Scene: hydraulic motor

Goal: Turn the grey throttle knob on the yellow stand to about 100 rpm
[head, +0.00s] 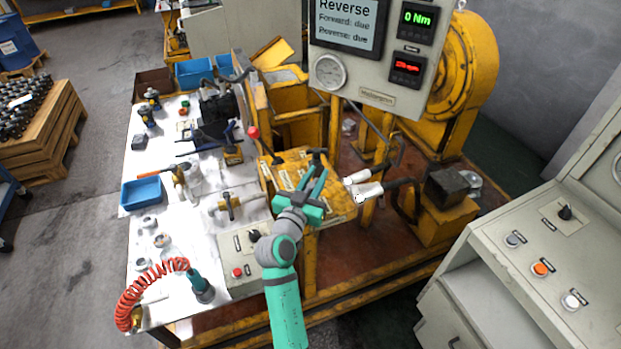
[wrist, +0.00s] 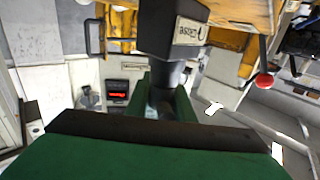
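The yellow stand (head: 290,172) is in the middle of the head view, with small labels and controls on its top. My gripper (head: 319,164) is over the stand, its two green fingers reaching to a dark control near the top edge. In the wrist view a dark grey knob-like part (wrist: 172,35) with a white label lies beyond my gripper (wrist: 165,88), its narrow end in line with the gap between the fingers. I cannot tell whether the fingers touch it. The red readout (head: 407,68) on the panel is too blurred to read.
White-handled levers (head: 368,191) stand just right of my gripper. A red ball knob (head: 253,132) is to its left. The workbench (head: 205,245) on the left holds tools and a blue tray (head: 142,193). A grey console (head: 540,255) is at right.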

